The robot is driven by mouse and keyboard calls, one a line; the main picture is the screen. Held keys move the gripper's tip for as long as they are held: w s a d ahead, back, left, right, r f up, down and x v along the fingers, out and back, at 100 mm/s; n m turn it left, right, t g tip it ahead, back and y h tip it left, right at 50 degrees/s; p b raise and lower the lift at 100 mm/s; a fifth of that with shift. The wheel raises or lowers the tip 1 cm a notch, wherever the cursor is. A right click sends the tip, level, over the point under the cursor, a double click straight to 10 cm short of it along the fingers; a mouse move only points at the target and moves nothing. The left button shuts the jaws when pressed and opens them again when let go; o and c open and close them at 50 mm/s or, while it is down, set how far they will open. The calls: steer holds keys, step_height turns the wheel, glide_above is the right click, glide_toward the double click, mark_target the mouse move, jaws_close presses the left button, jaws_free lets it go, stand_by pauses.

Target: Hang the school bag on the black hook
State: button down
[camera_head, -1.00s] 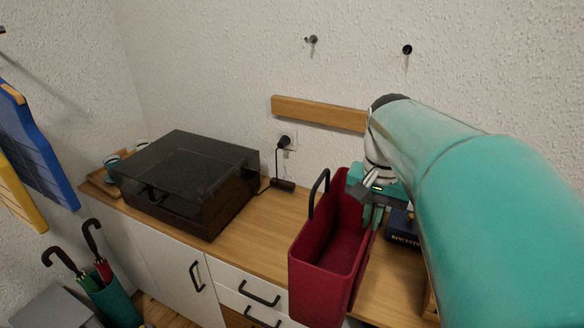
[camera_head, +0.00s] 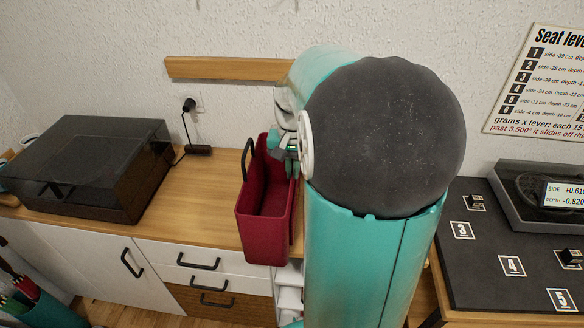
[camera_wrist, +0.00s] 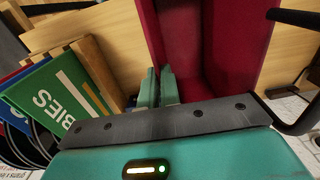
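The school bag (camera_head: 266,224) is a dark red, open-topped, box-shaped bag with a black handle (camera_head: 246,158) standing up at its left side. It overlaps the cabinet's front edge in the head view, apparently held in the air. My gripper (camera_head: 289,155) is at the bag's right rim, partly hidden by my arm. In the wrist view, my gripper's fingers (camera_wrist: 158,88) are close together with the bag's side wall (camera_wrist: 158,40) between them. The black hook is not clearly visible; only faint marks show at the head view's top edge.
A record player (camera_head: 88,165) stands left on the wooden cabinet top (camera_head: 215,195). A wooden rail (camera_head: 225,69) crosses the wall behind. Right is a dark numbered table (camera_head: 478,258) with a display device (camera_head: 560,193). Upright books (camera_wrist: 60,98) stand beside the bag in the wrist view.

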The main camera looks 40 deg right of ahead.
steer(key=c, duration=1.6)
jaws_free()
steer(key=shift+f, duration=0.1)
step_height(320, 180, up, 12)
steer(key=shift+s+a+f+n+t, duration=0.55)
steer(key=shift+s+a+n+t, duration=0.75)
steer(key=shift+a, duration=2.7)
steer(key=shift+s+a+f+n+t, duration=0.55)
steer(key=shift+s+a+n, duration=1.35)
steer(key=shift+a, duration=2.15)
steer(key=shift+s+a+f+n+t, duration=0.5)
steer(key=shift+s+a+n+t, duration=0.8)
steer(key=shift+a, duration=2.7)
steer(key=shift+s+n+g, duration=0.25)
steer(key=shift+n+g, duration=0.05)
steer(key=shift+g, duration=0.05)
